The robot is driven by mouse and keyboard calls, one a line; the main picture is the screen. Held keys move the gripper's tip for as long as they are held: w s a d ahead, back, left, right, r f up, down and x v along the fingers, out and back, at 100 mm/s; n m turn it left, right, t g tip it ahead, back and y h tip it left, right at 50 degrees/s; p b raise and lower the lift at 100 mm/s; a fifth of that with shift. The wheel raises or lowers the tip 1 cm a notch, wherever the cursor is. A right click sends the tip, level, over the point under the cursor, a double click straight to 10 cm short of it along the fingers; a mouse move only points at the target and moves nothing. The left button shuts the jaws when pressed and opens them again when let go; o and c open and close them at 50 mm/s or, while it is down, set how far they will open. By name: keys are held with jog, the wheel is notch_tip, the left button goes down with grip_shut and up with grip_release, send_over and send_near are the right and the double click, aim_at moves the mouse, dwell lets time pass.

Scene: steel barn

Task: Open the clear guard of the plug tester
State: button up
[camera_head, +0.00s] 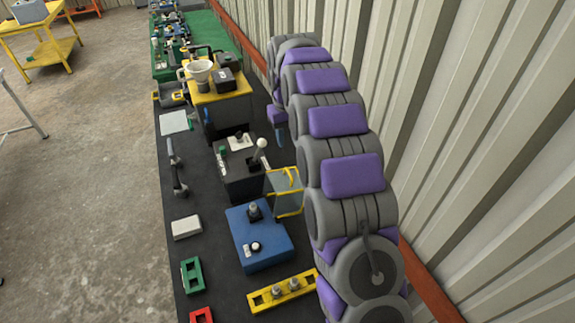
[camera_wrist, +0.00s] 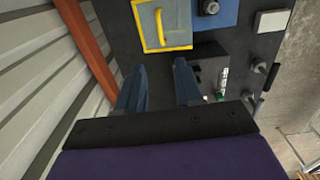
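In the head view my gripper (camera_head: 278,122) is partly hidden by my arm, behind the guard.
A dark box with a white-knobbed lever (camera_head: 240,175) stands left of the guard. A blue box (camera_head: 258,238) with knobs sits in front, and a yellow plate (camera_head: 281,291) lies nearer. The corrugated wall (camera_head: 480,150) runs close along the right.

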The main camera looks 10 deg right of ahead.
aim_at(287, 170)
notch_tip(287, 170, down, 12)
jog(key=shift+f, duration=0.25)
dwell(0.3)
grip_shut()
dwell(1.3)
